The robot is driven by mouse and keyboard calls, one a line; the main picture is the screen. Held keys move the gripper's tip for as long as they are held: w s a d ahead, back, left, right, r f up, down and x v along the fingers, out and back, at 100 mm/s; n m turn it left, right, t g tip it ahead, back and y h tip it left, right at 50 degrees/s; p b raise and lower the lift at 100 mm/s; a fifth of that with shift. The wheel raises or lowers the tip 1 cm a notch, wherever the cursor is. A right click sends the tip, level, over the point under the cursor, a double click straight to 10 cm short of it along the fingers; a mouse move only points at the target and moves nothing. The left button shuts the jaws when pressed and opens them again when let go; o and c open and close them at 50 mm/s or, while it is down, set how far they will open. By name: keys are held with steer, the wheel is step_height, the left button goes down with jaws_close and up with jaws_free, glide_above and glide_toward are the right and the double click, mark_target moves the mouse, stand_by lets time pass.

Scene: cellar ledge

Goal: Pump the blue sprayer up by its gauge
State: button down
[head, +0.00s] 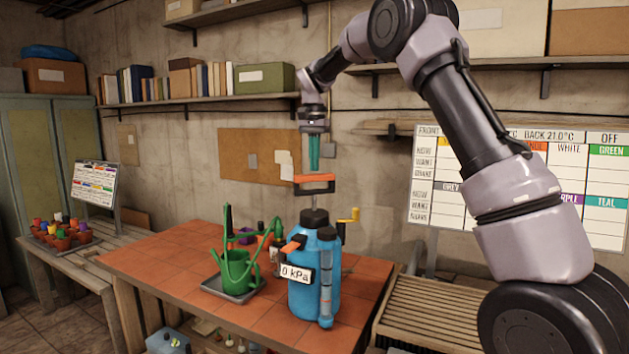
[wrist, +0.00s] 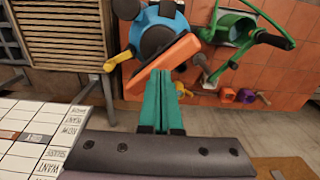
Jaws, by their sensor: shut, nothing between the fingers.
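The blue sprayer (head: 307,280) stands upright near the front right of the tiled table. Its gauge label (head: 295,273) reads 0 kPa. Its orange pump handle (head: 315,184) is raised on a thin rod above the black cap (head: 314,217). My gripper (head: 314,165) points down with its teal fingers shut and empty, directly above the handle. In the wrist view the shut fingers (wrist: 168,80) reach toward the orange handle (wrist: 157,65), with the blue sprayer body (wrist: 160,38) below it. Whether the fingertips touch the handle I cannot tell.
A green watering can (head: 236,268) stands on a grey tray (head: 228,292) left of the sprayer. Small pots and bottles are behind it. A slatted bench (head: 430,318) is at right. Shelves (head: 200,101) run along the wall. The table's left part (head: 150,262) is clear.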

mark_target(314, 181)
steer(key=shift+f, duration=0.25)
steer(key=shift+f, duration=2.65)
steer(key=shift+r, duration=2.7)
